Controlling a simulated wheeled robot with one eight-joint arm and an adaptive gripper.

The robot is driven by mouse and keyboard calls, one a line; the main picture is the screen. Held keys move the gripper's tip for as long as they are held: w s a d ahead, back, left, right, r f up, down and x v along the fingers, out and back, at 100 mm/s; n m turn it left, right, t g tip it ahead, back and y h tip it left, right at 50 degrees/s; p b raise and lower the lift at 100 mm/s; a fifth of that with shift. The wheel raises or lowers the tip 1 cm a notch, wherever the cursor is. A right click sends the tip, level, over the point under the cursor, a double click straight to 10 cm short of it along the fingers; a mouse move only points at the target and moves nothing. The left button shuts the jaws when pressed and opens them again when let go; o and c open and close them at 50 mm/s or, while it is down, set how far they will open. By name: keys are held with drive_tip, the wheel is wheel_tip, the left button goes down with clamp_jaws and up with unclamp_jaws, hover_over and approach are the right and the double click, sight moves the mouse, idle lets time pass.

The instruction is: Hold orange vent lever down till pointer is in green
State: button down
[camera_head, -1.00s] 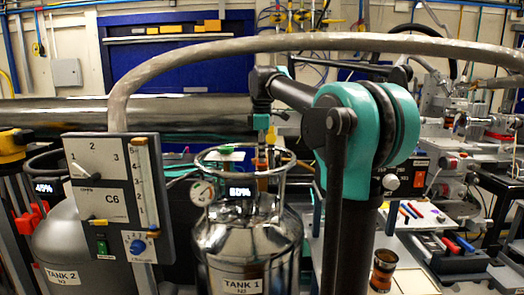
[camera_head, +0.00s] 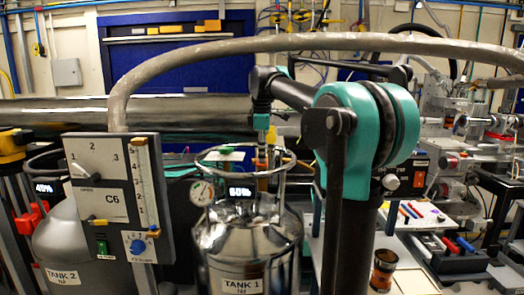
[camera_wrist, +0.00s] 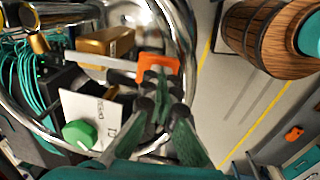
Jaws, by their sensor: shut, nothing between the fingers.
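The orange vent lever (camera_wrist: 158,62) is at the top of Tank 1 in the wrist view, at the end of a grey bar. My gripper (camera_wrist: 158,76) is shut and empty, with its fingertips at the lever; they overlap it, but I cannot tell how hard they press. In the head view my gripper (camera_head: 262,148) is inside the ring atop the steel Tank 1 (camera_head: 250,248). An orange part (camera_head: 262,163) shows just below it. The round gauge (camera_head: 202,193) is at the tank's left shoulder; its pointer is too small to read surely against the green. A lit percent display (camera_head: 241,193) is beside it.
The chrome ring (camera_wrist: 188,55) surrounds the lever and fingers. A green knob (camera_wrist: 79,134) and white tag are inside it. The C6 panel (camera_head: 118,195) and Tank 2 (camera_head: 75,245) stand left. A wooden barrel-like object (camera_wrist: 262,38) is at right. A thick hose arches overhead.

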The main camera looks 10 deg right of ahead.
drive_tip(key=shift+r, duration=0.15)
idle(0.5)
drive_tip(key=shift+r, duration=0.65)
wheel_tip(320, 180, up, 14)
idle(0.6)
